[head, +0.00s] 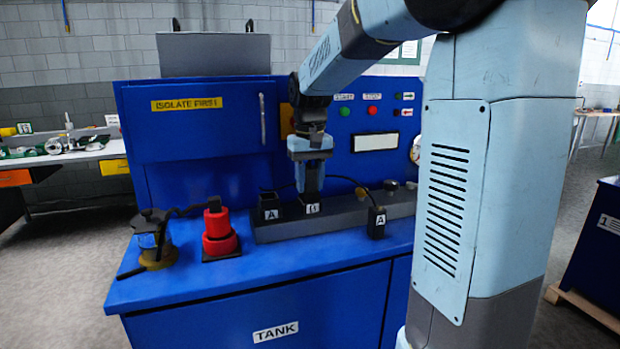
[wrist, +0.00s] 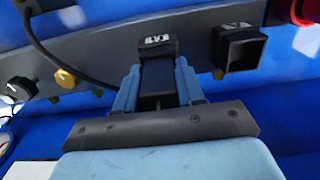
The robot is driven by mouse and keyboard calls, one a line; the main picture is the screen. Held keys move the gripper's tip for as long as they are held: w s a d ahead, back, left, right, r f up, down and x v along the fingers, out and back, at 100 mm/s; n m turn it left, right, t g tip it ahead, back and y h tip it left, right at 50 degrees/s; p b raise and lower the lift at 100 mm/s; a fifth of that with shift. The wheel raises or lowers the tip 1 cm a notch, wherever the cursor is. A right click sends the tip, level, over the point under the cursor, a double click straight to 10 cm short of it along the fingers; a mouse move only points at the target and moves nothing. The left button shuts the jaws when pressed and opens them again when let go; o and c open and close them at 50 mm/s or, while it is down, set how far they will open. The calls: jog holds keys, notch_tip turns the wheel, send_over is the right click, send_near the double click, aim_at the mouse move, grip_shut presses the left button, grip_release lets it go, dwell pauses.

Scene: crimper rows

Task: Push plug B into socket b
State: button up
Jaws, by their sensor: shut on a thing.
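My gripper (head: 311,182) points down over the dark rail, its blue fingers shut on a black plug, plug B (wrist: 158,82). The plug shows between the fingers in the wrist view and is mostly hidden by them in the head view. Directly at the fingertips is a black block with a white label that seems to read B, socket b (head: 312,208); it also shows in the wrist view (wrist: 156,45). The plug is lined up with this block and looks to meet it. I cannot tell how deep it sits, as the fingers hide the opening.
An open black socket marked A (head: 271,210) stands left of socket b. A black plug marked A (head: 377,222) with a cable is at the rail's right front.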

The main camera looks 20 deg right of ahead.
aim_at(310, 167)
jog(key=o, duration=1.3)
jog(key=shift+c, duration=0.2)
notch_tip(310, 167, up, 14)
jog(key=shift+f, duration=0.2)
